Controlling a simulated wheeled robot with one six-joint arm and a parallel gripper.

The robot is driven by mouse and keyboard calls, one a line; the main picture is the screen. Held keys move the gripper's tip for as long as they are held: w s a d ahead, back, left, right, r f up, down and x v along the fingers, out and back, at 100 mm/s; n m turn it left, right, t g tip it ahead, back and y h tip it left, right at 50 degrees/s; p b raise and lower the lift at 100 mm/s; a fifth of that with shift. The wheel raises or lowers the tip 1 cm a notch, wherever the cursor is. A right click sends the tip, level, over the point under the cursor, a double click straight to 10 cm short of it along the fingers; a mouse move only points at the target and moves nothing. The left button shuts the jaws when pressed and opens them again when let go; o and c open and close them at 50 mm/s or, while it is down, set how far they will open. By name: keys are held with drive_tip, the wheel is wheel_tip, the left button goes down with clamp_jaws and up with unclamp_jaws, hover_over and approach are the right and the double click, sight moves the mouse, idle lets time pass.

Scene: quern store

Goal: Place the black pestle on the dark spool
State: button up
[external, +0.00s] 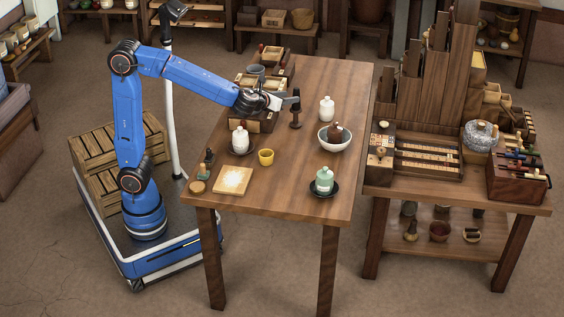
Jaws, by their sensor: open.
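A slim black upright piece with a wider foot, which looks like the black pestle (296,120), stands on the wooden table (290,190) right of the middle of its left half. My gripper (292,100) is open at its upper end, reaching in from the left; I cannot tell whether the fingers touch it. A small dark waisted piece (209,155) stands near the table's left edge and may be the dark spool, but it is too small to be sure.
Nearby stand a white bottle (327,110), a white bowl (335,146) holding a brown jug, a yellow cup (265,157), a white jar (240,138), a green jar (323,180) on a dark saucer and a pale board (233,180). The table's back right is clear.

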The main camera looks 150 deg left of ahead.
drive_tip(key=shift+v, duration=1.15)
